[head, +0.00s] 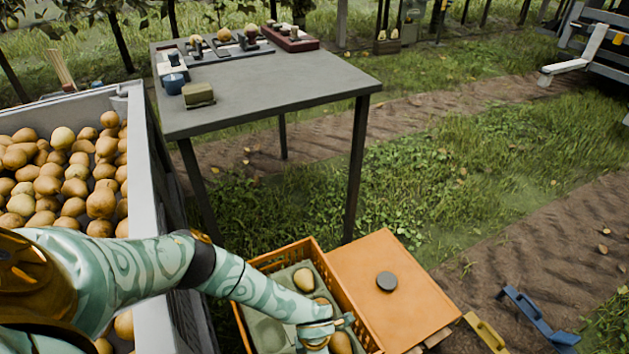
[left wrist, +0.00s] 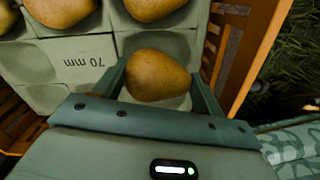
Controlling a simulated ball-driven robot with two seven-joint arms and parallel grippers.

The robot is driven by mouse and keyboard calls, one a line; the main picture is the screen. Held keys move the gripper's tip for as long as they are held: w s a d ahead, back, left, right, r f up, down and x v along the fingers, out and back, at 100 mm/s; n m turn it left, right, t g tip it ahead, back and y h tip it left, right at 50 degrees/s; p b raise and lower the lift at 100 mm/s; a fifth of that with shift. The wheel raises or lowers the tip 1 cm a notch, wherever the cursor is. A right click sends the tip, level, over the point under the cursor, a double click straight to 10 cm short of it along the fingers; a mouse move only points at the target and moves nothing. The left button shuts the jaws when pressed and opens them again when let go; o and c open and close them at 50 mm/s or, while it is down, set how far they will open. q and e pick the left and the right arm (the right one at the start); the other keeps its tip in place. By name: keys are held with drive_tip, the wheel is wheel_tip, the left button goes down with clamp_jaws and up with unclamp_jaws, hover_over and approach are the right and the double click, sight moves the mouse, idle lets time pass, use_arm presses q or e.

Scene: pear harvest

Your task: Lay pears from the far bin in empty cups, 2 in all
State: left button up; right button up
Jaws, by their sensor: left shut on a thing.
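My left gripper (head: 328,330) reaches down into the orange crate (head: 243,325), which holds a grey-green cup tray (head: 265,330). In the left wrist view the gripper (left wrist: 158,85) is shut on a brown-yellow pear (left wrist: 157,74), with a finger on each side. The pear is over or in a cup of the tray; I cannot tell whether it touches the bottom. Other pears sit in cups, one at the top left (left wrist: 60,10) and one at the top (left wrist: 152,6). A bare cup (left wrist: 40,97) shows at the left. My right gripper is not in view.
A large grey bin (head: 150,150) full of pears (head: 60,185) stands at the left. An orange lid-like board (head: 375,260) with a dark disc (head: 386,281) lies right of the crate. A grey table (head: 290,85) with trays stands behind. Yellow (head: 485,333) and blue (head: 537,318) handles are at the lower right.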

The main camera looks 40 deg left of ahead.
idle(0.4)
use_arm(q)
drive_tip(key=o, duration=1.1)
drive_tip(key=shift+o, duration=0.2)
wheel_tip(320, 180, up, 10)
drive_tip(key=p, duration=0.7)
drive_tip(key=shift+w+f, duration=0.15)
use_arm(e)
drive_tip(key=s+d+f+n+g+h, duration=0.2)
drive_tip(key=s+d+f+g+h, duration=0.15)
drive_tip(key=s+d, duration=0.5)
use_arm(q)
wheel_tip(320, 180, up, 6)
drive_tip(key=p, duration=0.4)
drive_tip(key=shift+r, duration=0.25)
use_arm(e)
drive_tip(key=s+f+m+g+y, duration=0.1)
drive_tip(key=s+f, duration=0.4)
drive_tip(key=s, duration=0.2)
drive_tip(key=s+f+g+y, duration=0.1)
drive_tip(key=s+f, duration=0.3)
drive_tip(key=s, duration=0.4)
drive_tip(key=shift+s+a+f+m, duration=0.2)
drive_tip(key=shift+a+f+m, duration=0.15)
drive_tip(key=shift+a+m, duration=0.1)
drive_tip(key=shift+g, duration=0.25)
